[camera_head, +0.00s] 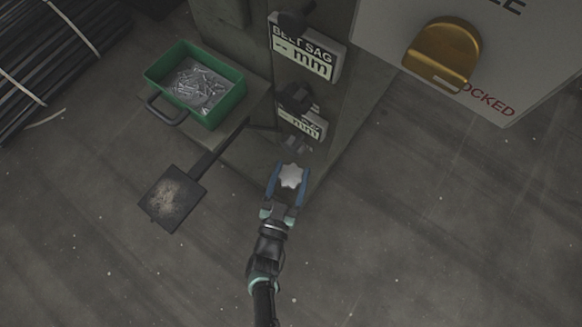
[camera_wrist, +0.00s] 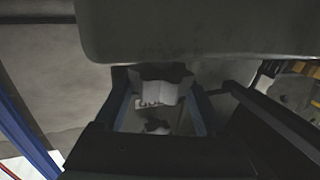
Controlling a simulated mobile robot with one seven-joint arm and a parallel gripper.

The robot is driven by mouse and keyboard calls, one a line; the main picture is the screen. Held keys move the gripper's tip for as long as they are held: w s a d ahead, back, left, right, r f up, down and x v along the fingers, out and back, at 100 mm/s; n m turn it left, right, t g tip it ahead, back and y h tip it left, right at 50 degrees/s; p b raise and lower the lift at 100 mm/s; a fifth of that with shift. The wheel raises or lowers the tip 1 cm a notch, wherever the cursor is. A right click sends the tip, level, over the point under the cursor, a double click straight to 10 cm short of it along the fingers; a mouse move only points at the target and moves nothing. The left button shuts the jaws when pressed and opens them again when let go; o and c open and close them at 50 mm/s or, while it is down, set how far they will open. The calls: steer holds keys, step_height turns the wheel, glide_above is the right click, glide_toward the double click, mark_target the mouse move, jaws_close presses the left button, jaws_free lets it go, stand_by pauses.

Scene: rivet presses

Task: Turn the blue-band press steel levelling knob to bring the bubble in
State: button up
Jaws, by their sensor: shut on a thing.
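The steel levelling knob (camera_head: 291,176) is a pale, lobed knob low at the front of the press (camera_head: 345,100). My gripper (camera_head: 289,182) is shut on it, with one blue-edged finger on each side. In the wrist view the lobed knob (camera_wrist: 162,84) shows between the two fingers of my gripper (camera_wrist: 162,100), under a large grey body. A second small lobed shape (camera_wrist: 157,126) shows lower between the fingers. No bubble or level vial can be made out in either view, and no blue band on the press is clear.
A green bin (camera_head: 235,97) of metal pieces stands left of the press. A pedal (camera_head: 172,197) sticks out over the floor. Two dark knobs with "mm" labels, the upper reading "BELT SAG" (camera_head: 308,50), are above my gripper. A brass knob (camera_head: 443,50) is upper right. Floor at right is clear.

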steer(key=n+y+p, duration=0.1)
steer(key=n+y, duration=0.1)
steer(key=y, duration=0.1)
steer(key=n+y+p, duration=0.1)
steer(key=y, duration=0.1)
steer(key=shift+d+n+t+y, duration=0.1)
steer(key=shift+n+t+y, duration=0.3)
steer(key=shift+n+g+y, duration=0.3)
steer(key=shift+n+y, duration=1.1)
steer(key=shift+y, duration=0.8)
steer(key=shift+n+y, duration=0.3)
steer(key=shift+y, duration=0.1)
steer(key=o, duration=1.3)
steer(key=p+v, duration=0.2)
steer(key=v, duration=1.1)
steer(key=shift+r, duration=0.2)
